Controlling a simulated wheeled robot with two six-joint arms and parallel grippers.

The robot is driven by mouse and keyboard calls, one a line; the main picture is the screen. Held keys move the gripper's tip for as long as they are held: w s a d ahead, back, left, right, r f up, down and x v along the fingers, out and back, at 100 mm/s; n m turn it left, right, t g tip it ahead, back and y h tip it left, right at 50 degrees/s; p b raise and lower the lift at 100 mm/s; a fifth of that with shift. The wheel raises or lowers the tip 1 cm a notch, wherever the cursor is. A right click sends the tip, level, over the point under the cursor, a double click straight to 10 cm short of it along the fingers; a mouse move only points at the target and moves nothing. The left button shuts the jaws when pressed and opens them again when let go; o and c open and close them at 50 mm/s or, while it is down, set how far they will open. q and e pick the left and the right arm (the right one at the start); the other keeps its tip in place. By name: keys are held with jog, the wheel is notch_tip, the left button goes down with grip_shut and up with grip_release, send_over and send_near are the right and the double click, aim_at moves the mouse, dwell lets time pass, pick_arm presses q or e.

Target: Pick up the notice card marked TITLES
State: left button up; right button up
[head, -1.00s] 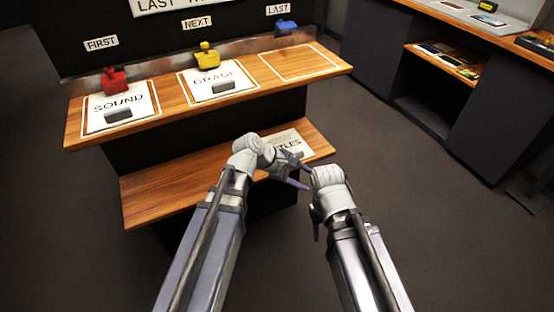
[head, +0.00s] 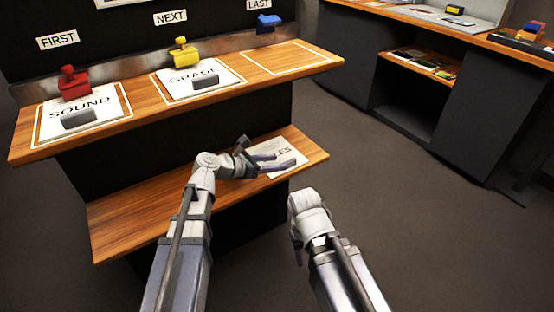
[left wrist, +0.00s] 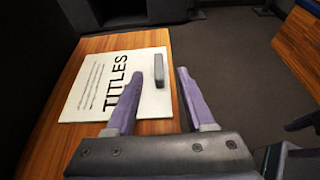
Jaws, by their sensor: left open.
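The TITLES card (left wrist: 95,85) is white with black print and a raised grey grip block (left wrist: 159,70) near its edge. It lies flat on the lower wooden shelf, and in the head view the card (head: 291,160) is partly covered by my left gripper. My left gripper (head: 281,160) is open and empty over the card. In the left wrist view its purple fingers (left wrist: 158,80) spread to either side of the grip block, which sits a little ahead between the tips. My right arm shows at the lower right, but its fingers are hardly visible.
On the upper shelf (head: 215,100) lie the SOUND card (head: 84,107) and GRADE card (head: 187,86), each with a grip block. The outlined place under LAST (head: 290,58) is empty. Red, yellow and blue knobs stand behind. A dark counter (head: 440,110) is at the right.

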aim_at(286, 162)
pick_arm(q)
jog(key=shift+f+b+x, duration=0.1)
jog(key=shift+b+x, duration=0.5)
jog(key=shift+x, duration=0.75)
jog(key=shift+f+b+x, duration=0.15)
jog(key=shift+b+x, duration=0.4)
jog(key=shift+x, duration=0.75)
jog(key=shift+a+r, duration=0.1)
jog(key=shift+a, duration=0.1)
grip_shut()
